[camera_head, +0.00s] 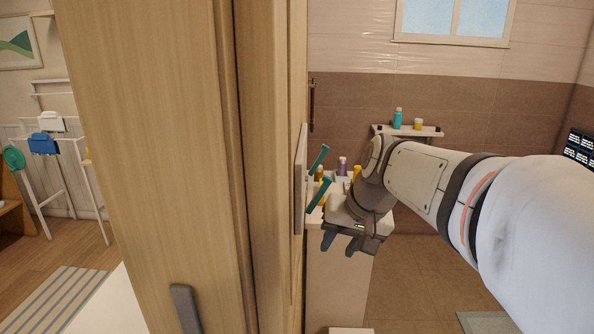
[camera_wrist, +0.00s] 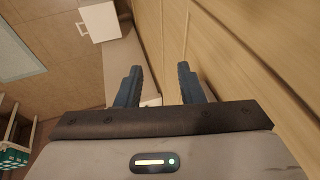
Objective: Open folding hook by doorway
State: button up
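My gripper (camera_head: 340,246) is in the bathroom side of the doorway, right of the wooden door frame (camera_head: 275,150), with its fingers pointing down. In the wrist view my gripper (camera_wrist: 158,72) has its two dark fingers apart with nothing held between them. I cannot identify the folding hook for certain. A grey rounded piece (camera_head: 185,308) sits on the near wood face at the bottom of the head view. A thin pale plate (camera_head: 300,180) stands out from the frame's right side, left of my gripper. Two teal bars (camera_head: 318,195) show between the plate and my gripper.
A pale cabinet (camera_head: 335,275) stands below my gripper, with several small bottles behind the gripper. A shelf (camera_head: 410,131) with bottles is on the far wall. Wood panels (camera_wrist: 235,60) lie close on the right in the wrist view. The tiled floor (camera_head: 425,280) is open.

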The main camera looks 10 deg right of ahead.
jog(key=m+t+y+p, duration=0.1)
jog(key=t+y+p, duration=0.1)
jog(key=p, duration=0.1)
send_near(328, 183)
jog(key=x, duration=0.4)
jog(key=shift+w+f, duration=0.1)
jog(key=shift+w, duration=0.15)
jog(key=p+x, duration=0.1)
jog(key=x, duration=0.6)
jog(key=shift+s+f, duration=0.1)
jog(key=shift+f, duration=0.05)
grip_shut()
